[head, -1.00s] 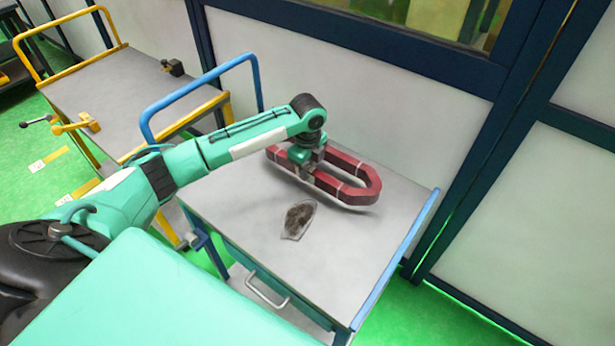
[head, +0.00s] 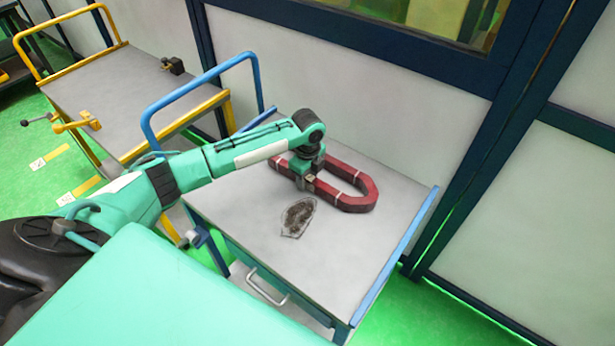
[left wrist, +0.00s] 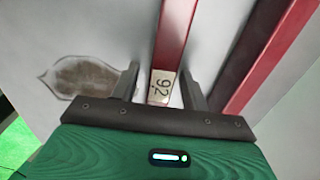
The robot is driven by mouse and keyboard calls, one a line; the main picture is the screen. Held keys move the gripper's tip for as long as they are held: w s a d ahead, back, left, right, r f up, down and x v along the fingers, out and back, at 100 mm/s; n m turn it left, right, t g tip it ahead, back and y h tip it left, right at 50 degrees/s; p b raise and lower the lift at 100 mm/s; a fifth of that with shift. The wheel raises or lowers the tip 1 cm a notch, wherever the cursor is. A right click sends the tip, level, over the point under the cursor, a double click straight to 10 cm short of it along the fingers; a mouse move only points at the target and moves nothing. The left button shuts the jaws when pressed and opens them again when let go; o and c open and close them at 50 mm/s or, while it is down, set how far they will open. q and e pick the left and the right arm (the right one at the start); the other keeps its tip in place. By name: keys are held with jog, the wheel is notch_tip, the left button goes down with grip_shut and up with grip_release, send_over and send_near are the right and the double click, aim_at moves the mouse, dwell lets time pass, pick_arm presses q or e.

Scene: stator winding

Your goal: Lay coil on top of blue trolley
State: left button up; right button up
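The coil (head: 357,206), a long dark red loop with white bands, lies flat on the grey top of the blue trolley (head: 345,265), towards its back. My left gripper (head: 303,180) is over the coil's near side. In the left wrist view, its two fingers (left wrist: 159,82) stand on either side of one red bar of the coil (left wrist: 176,30), by a pale label reading 92. Small gaps show between fingers and bar, so the gripper looks open around it. The coil's far end is partly hidden behind my wrist. My right gripper is not in view.
A dark, pale-edged patch (head: 298,216) lies on the trolley top in front of the coil. A yellow trolley (head: 130,100) stands to the left. A white-panelled wall (head: 380,110) with dark blue frames runs behind. The trolley's front and right are clear.

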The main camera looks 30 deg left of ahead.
pick_arm(q)
notch_tip(320, 180, up, 12)
jog(key=b, duration=0.1)
jog(key=shift+b, duration=0.4)
dwell(0.5)
